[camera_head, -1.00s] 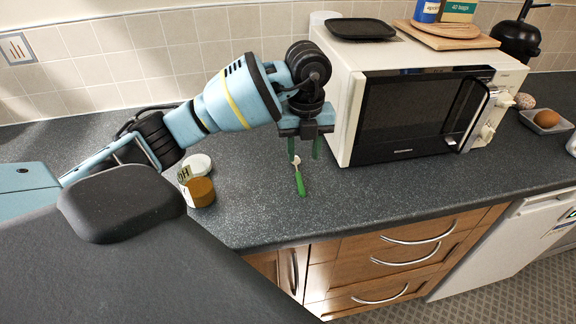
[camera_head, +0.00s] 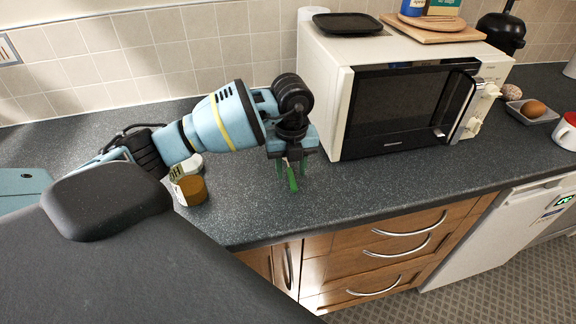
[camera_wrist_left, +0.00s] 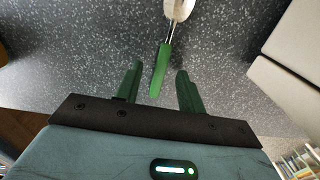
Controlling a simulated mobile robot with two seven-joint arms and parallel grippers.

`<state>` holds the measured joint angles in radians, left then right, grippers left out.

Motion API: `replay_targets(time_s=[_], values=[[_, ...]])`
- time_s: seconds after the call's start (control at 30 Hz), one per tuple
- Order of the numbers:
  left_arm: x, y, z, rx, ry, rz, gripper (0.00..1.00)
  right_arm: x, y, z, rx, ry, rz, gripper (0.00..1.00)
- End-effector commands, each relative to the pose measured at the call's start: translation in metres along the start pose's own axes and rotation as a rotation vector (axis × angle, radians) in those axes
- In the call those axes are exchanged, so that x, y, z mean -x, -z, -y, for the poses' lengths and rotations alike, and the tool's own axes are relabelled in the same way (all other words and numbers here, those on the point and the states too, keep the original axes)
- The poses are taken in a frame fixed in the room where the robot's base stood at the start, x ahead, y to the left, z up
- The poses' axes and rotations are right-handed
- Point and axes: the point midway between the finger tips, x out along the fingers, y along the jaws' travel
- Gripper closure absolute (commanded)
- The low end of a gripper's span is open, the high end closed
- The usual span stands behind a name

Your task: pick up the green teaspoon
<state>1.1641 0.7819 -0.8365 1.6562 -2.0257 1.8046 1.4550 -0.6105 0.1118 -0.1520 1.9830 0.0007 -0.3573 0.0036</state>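The green teaspoon (camera_head: 292,181) lies on the dark speckled worktop in front of the microwave's left side. Only part of its green handle shows in the head view, below my left gripper (camera_head: 290,172), which hides the rest. In the left wrist view the teaspoon's handle (camera_wrist_left: 161,72) points toward the gripper, with its metal bowl at the top edge. My left gripper's green fingers (camera_wrist_left: 159,84) are apart, one on each side of the handle's end, with gaps on both sides. My right gripper is not in view.
A white microwave (camera_head: 405,105) stands just right of my left gripper. A jar with brown contents (camera_head: 190,190) and a white-lidded container (camera_head: 190,163) stand to the left. The worktop (camera_head: 350,190) is clear toward its front edge.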

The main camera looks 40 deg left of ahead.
Motion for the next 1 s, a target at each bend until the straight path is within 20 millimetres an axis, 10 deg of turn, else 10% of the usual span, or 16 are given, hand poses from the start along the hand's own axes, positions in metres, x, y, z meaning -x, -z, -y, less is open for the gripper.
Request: replay_targets(time_s=[0.33, 0.63, 1.0], values=[[-0.0082, 0.0002, 0.0002, -0.001, 0.000, 0.000, 0.62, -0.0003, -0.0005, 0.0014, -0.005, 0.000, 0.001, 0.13], [-0.0079, 0.0002, 0.0003, -0.001, 0.000, 0.000, 1.00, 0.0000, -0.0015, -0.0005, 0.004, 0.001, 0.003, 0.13], [-0.0055, 0.0001, 0.0004, -0.001, 0.001, 0.000, 1.00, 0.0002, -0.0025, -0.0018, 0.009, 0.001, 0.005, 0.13]])
